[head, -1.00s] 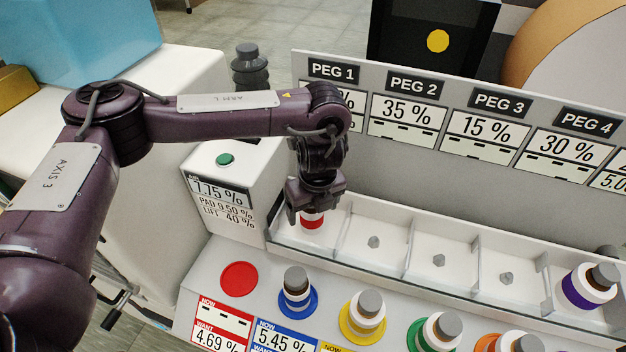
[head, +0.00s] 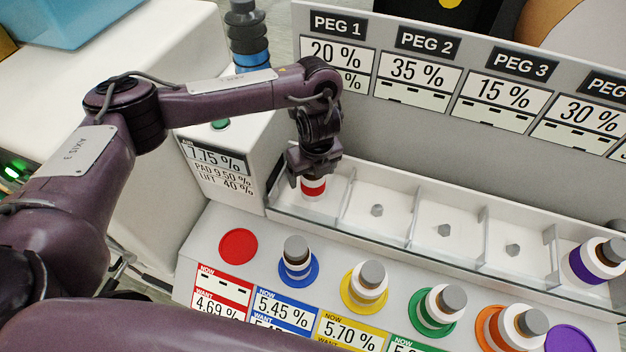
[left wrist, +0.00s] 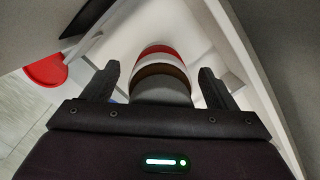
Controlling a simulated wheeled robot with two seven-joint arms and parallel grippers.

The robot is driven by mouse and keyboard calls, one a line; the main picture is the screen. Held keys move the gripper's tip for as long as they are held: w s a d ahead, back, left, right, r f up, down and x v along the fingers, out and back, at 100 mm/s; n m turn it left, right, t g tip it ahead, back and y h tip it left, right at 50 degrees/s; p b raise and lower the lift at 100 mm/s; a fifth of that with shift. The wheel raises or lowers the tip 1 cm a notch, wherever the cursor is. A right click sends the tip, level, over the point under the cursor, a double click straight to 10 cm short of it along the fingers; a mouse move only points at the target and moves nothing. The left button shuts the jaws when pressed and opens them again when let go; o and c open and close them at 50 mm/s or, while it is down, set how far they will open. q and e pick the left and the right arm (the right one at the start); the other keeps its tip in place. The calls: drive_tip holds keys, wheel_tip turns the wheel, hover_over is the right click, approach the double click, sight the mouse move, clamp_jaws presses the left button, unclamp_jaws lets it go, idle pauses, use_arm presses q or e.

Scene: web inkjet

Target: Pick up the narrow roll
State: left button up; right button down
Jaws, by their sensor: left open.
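A white roll with a red band (head: 314,188) stands in the leftmost compartment of the white tray, under the PEG 1 sign. My left gripper (head: 314,176) points down over it and hides its top. In the left wrist view the roll (left wrist: 163,58), with its brown edge and grey core end, lies between the two dark fingers (left wrist: 157,85). The fingers are open, with a gap on each side. Other banded rolls stand on coloured discs: blue (head: 296,262), yellow (head: 368,285), green (head: 437,306) and orange (head: 515,325). My right gripper is not in view.
A purple-banded roll (head: 592,262) sits in the tray's right compartment. The compartments between hold only grey pegs (head: 444,230). Thin dividers and the tall sign panel (head: 400,135) bound the space. The red disc (head: 238,246) is bare. A white box (head: 222,160) stands left.

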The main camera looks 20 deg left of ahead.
use_arm(q)
drive_tip(key=c, duration=1.2)
drive_tip(key=shift+w+r, duration=0.1)
drive_tip(key=shift+r, duration=0.45)
wheel_tip(320, 180, up, 19)
drive_tip(key=p, duration=0.3)
